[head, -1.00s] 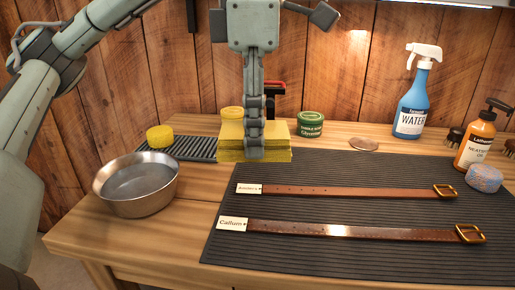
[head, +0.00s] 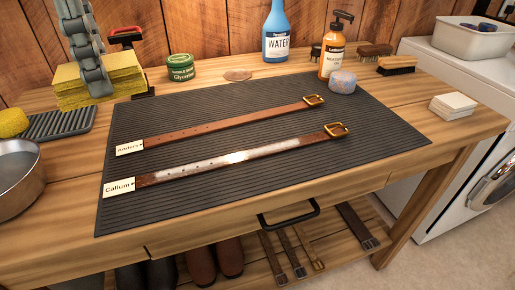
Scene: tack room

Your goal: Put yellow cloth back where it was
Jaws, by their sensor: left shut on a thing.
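The yellow cloth (head: 122,82) is part of a folded yellow pile at the back left of the bench, behind the dark mat's left corner. My left gripper (head: 98,88) comes down from above onto the pile's front and is shut on yellow cloth there. Its fingers cover part of the pile, and I cannot tell how many layers it holds or whether the held cloth rests on the others. My right gripper is not in view.
Two tagged brown belts lie on the dark ribbed mat (head: 255,180). A yellow sponge (head: 13,122), a black rack (head: 62,124) and a metal bowl (head: 18,180) are left of the mat. A green tin (head: 180,70) stands right of the pile. Bottles and brushes stand at the back right.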

